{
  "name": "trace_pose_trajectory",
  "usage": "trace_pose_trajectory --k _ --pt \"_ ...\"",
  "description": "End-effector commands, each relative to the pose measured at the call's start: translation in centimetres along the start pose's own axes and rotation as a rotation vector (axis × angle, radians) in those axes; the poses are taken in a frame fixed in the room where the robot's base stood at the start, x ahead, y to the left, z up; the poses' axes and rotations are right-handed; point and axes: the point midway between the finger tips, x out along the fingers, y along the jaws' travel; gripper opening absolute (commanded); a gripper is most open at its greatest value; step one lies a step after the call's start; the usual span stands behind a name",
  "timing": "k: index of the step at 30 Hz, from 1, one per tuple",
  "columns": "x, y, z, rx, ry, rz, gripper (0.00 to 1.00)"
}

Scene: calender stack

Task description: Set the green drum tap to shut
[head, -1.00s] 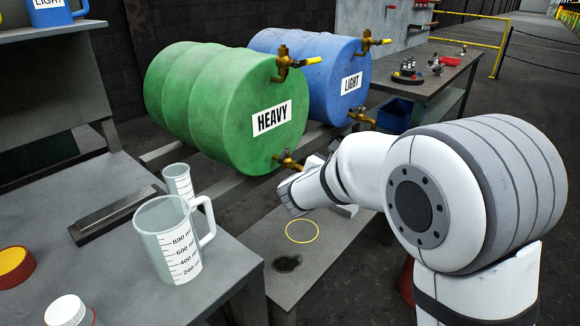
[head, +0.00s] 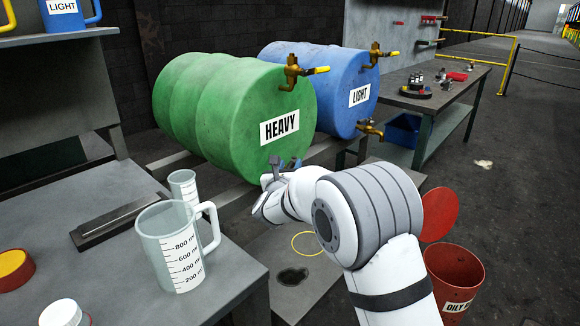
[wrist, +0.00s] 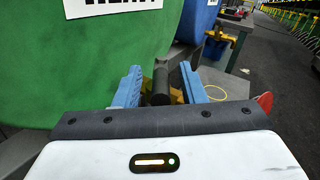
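The green drum (head: 225,105), labelled HEAVY, lies on its side; it also fills the left of the wrist view (wrist: 70,65). A brass tap with a yellow lever (head: 291,72) is at the top of its front face. My gripper (head: 284,165) is at the bottom of that face and hides most of the lower tap there. In the wrist view my gripper (wrist: 160,86) is open, with its blue fingers on either side of a dark upright rod (wrist: 161,80). Narrow gaps show beside the rod. Brass-yellow parts show behind it. I cannot tell the lower tap's setting.
A measuring jug (head: 170,250) is on the near left bench. A red oily-waste bin (head: 455,285) stands at right. A yellow ring (head: 308,243) marks the low surface below my gripper.

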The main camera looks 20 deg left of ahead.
Motion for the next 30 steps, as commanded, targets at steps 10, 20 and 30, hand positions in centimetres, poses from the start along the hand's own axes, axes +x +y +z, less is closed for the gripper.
trace_pose_trajectory --k 10,20,30 --pt "0.45 -0.07 -0.04 0.0 0.001 -0.001 0.35" --pt "0.49 -0.14 -0.03 0.0 0.001 -0.003 0.08" --pt "0.5 -0.17 -0.02 0.0 0.0 -0.004 0.0"
